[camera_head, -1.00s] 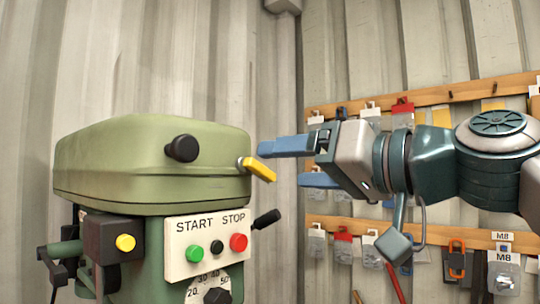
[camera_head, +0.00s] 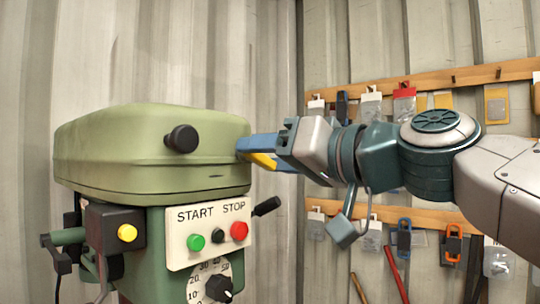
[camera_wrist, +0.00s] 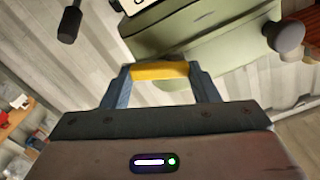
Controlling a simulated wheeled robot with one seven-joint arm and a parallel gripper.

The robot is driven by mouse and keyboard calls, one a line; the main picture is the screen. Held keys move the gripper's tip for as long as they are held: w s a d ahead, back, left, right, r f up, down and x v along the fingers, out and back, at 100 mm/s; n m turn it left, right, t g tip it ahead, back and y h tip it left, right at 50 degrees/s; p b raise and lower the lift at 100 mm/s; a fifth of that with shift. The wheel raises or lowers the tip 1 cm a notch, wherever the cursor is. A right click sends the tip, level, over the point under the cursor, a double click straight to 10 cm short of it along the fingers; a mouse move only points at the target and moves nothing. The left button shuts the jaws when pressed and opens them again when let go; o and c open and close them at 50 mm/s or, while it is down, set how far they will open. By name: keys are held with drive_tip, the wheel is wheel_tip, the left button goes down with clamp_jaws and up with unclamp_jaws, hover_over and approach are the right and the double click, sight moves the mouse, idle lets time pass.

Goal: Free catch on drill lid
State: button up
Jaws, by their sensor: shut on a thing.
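The green drill lid (camera_head: 110,150) sits down on the head of the drill press, with a black knob (camera_head: 182,139) on its front face. The yellow catch (camera_head: 263,160) is at the lid's right end. My gripper (camera_head: 250,150) is shut on the catch, its blue fingers partly hiding it. In the wrist view the yellow catch (camera_wrist: 160,71) spans the gap between both fingers, and the lid (camera_wrist: 195,35) lies just beyond. I cannot tell from these views whether the catch is still engaged.
Below the lid is a white panel with a green button (camera_head: 196,242), a red button (camera_head: 239,231) and a dial (camera_head: 218,288). A black-tipped lever (camera_head: 266,206) sticks out under my gripper. Wooden rails (camera_head: 430,85) with hanging packets line the wall at right.

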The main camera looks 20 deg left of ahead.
drive_tip(key=shift+f+b, duration=0.15)
drive_tip(key=shift+b, duration=0.2)
drive_tip(key=shift+n+b, duration=0.7)
drive_tip(key=shift+b, duration=0.3)
drive_tip(key=shift+r+n+b, duration=0.4)
drive_tip(key=shift+n+b, duration=0.05)
drive_tip(key=shift+n, duration=0.25)
drive_tip(key=o, duration=1)
drive_tip(key=b+v, duration=0.3)
drive_tip(key=v, duration=1.1)
drive_tip(key=shift+a, duration=0.1)
